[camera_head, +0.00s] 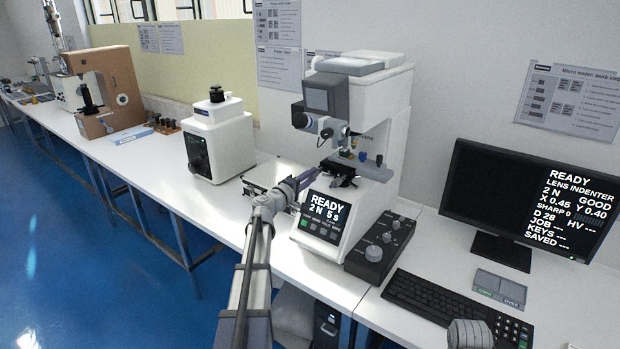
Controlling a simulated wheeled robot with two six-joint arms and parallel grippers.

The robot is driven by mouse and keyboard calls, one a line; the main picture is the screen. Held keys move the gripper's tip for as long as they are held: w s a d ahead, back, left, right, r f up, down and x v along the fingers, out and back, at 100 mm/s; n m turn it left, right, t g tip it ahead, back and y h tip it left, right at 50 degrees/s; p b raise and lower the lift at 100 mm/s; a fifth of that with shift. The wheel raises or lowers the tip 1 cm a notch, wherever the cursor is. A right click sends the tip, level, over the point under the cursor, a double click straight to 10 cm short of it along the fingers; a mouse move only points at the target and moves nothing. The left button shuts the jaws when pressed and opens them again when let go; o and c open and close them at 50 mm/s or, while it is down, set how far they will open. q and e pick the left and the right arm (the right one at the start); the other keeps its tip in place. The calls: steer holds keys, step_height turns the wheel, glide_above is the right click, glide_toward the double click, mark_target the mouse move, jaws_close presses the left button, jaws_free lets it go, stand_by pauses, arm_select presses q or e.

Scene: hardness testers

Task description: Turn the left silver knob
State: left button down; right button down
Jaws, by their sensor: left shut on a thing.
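The white micro hardness tester (385,120) stands at the middle of the bench, its lit screen (325,214) reading READY, 2 N, 5 s. Its dark specimen stage (358,168) sits under the lens turret. My left arm rises from the bottom, and my left gripper (314,174) is at the left side of that stage. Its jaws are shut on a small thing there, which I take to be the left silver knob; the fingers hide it.
A control box (364,266) with a large round knob (374,253) stands right of the tester's screen. A keyboard (425,300) and monitor (530,200) are farther right. A white instrument (230,140) stands to the left. A ribbed grey object (470,334) is at bottom right.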

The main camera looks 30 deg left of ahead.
arm_select(q)
steer(key=n, duration=1.4)
steer(key=shift+n, duration=0.3)
steer(key=n, duration=0.3)
steer(key=shift+n, duration=0.3)
steer(key=n, duration=0.3)
steer(key=shift+n, duration=0.3)
steer(key=n, duration=0.6)
steer(key=shift+d+n, duration=0.1)
steer(key=shift+n, duration=0.3)
steer(key=c, duration=0.6)
jaws_free()
